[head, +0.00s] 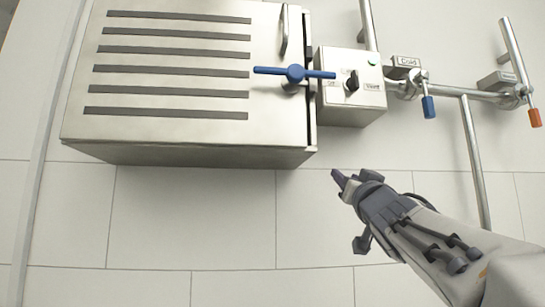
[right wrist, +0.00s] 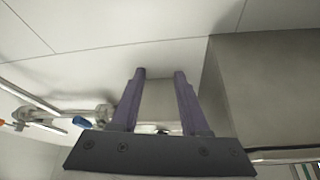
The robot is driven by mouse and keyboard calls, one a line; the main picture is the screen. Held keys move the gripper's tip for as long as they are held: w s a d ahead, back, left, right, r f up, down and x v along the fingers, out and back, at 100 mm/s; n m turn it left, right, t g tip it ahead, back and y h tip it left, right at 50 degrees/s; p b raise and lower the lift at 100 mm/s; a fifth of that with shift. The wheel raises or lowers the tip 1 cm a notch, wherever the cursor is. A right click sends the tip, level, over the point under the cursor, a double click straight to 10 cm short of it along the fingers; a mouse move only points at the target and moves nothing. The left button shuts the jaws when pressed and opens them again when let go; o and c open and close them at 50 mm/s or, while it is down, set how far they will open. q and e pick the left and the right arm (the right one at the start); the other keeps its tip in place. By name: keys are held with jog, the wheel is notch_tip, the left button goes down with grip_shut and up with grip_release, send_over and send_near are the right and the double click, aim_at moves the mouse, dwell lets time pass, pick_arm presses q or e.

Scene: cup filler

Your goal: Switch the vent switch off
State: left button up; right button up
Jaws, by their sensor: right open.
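The vent switch (head: 351,82) is a small black rotary knob on the front of a pale metal switch box (head: 340,110). Its handle looks roughly upright; the small labels around it are hard to read, one to the right seems to say Vent. The knob cannot be made out there. My left gripper is not in view.
A large slotted metal cabinet (head: 180,130) with a blue lever handle (head: 295,74) adjoins the box on the left. Pipes with a blue valve handle (head: 429,107) and an orange valve handle (head: 534,117) are on the right. The tiled wall below is clear.

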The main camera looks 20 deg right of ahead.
aim_at(357, 77)
jog(key=s+r+n+t+p, duration=0.1)
jog(key=s+r+n+t, duration=0.1)
jog(key=s+r, duration=0.45)
jog(key=s+r+n+t, duration=0.2)
jog(key=s+r, duration=0.2)
jog(key=r, duration=0.5)
jog(key=shift+t+y, duration=0.3)
jog(key=shift+y, duration=0.4)
jog(key=p+x, duration=0.1)
jog(key=x, duration=0.2)
jog(key=p+x, duration=0.2)
jog(key=x, duration=0.1)
jog(key=p+x, duration=0.2)
jog(key=x, duration=0.1)
jog(key=shift+d, duration=0.35)
jog(key=shift+w+d+r+p, duration=0.1)
jog(key=shift+w+r+p, duration=0.25)
jog(key=shift+w+p, duration=0.15)
jog(key=shift+h, duration=0.3)
grip_shut()
